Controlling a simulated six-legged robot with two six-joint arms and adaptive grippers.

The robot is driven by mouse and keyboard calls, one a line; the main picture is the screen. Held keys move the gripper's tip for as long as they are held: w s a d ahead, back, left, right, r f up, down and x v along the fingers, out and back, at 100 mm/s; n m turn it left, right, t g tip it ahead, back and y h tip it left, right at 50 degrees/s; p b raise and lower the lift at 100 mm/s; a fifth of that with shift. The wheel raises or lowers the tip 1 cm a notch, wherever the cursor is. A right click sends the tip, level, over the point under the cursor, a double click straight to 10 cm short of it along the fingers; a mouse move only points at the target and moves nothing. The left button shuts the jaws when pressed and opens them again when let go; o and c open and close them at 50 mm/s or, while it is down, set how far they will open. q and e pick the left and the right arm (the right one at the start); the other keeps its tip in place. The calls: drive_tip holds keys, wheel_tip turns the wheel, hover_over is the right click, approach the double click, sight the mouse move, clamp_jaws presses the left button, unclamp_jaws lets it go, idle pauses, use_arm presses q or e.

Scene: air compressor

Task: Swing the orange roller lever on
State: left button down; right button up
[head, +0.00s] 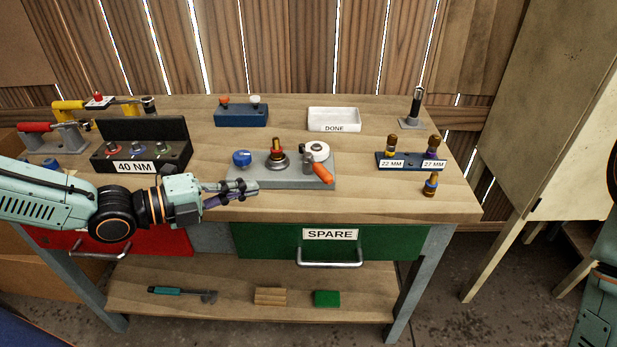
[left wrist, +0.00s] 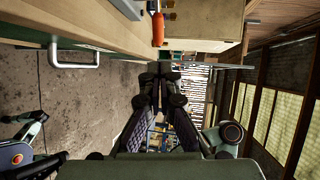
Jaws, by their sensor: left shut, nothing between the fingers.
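The orange roller lever (head: 322,173) sits at the right end of a grey base plate (head: 262,181) on the workbench. It slants down and to the right, beside a white round roller (head: 315,151). In the left wrist view the orange lever (left wrist: 158,29) shows at the top. My left gripper (head: 256,188) is shut and empty, in front of the grey plate and to the left of the lever, apart from it. The left wrist view shows its fingers together (left wrist: 160,76). My right gripper is not in view; only part of my right arm shows at the right edge.
A blue knob (head: 242,158) and a brass fitting (head: 277,155) stand on the same plate. A black 40 NM box (head: 140,150) stands to the left. A blue rack (head: 410,162) is at the right, a white DONE tray (head: 334,118) behind. The SPARE drawer handle (head: 330,263) juts out in front.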

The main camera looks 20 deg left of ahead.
use_arm(q)
drive_tip(key=b, duration=0.7)
approach(320, 176)
drive_tip(key=shift+r+x, duration=0.3)
drive_tip(key=shift+x, duration=1.35)
drive_tip(key=shift+w+d+f, duration=0.35)
drive_tip(key=shift+w+d, duration=0.1)
drive_tip(key=shift+w, duration=0.15)
drive_tip(key=shift+w+d+f, duration=0.4)
drive_tip(key=shift+w+d, duration=0.1)
drive_tip(key=shift+w, duration=0.1)
drive_tip(key=shift+d, duration=0.2)
drive_tip(key=shift+w, duration=0.15)
drive_tip(key=shift+b, duration=0.35)
drive_tip(key=shift+d+n+t+y, duration=0.25)
drive_tip(key=shift+n+t+y, duration=0.05)
